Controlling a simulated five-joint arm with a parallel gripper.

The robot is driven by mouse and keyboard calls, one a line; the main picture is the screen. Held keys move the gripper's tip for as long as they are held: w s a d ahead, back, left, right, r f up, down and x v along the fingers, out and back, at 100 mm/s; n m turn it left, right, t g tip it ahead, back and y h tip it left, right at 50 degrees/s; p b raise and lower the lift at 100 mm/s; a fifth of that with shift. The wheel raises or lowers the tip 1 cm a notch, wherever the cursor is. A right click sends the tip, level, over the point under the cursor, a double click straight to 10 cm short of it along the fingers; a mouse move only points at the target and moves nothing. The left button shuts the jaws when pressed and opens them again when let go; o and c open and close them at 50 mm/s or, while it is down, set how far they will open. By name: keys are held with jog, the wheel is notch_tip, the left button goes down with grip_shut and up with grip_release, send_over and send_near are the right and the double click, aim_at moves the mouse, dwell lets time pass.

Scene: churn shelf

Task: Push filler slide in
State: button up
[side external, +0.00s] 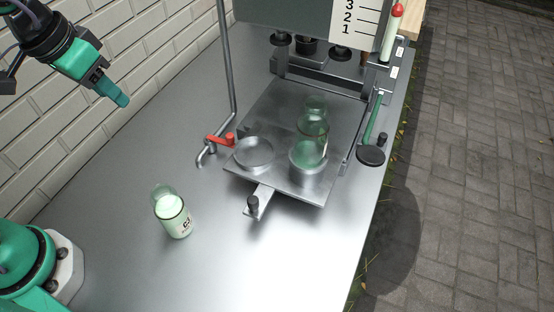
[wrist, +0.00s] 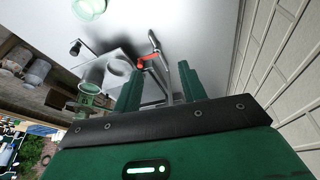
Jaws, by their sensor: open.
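The filler slide (side external: 278,187) is a flat metal plate with round seats, standing out in front of the filler. A small dark knob (side external: 252,203) sits on a bar at its front edge. The left seat (side external: 254,152) is empty, and an empty-looking clear bottle (side external: 314,128) stands on the right seat. The slide (wrist: 109,50) and its knob (wrist: 75,47) also show in the wrist view. My gripper (side external: 116,94) is open and empty, raised at the upper left, apart from the slide. Its two green fingers (wrist: 160,86) show in the wrist view.
A bottle of pale green-white liquid (side external: 174,217) stands on the metal bench (side external: 290,270) at front left. A red-handled tap on a pipe (side external: 220,139) stands left of the slide. A green-handled lever (side external: 371,140) is on the right. A brick wall (side external: 110,70) lies behind.

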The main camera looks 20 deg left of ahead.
jog(key=w+d+f+m+g, duration=0.1)
jog(key=w+d+f, duration=0.1)
jog(key=d, duration=0.5)
jog(key=w+d+f+m+g, duration=0.1)
jog(key=d, duration=0.5)
jog(key=m+g+y, duration=0.1)
jog(key=m+g, duration=0.1)
send_over(254, 199)
notch_tip(254, 199, down, 6)
jog(key=shift+s+d+f, duration=0.1)
jog(key=shift+s+f, duration=0.05)
jog(key=shift+f, duration=0.05)
jog(key=shift+f, duration=0.1)
jog(key=shift+f, duration=3.8)
grip_shut()
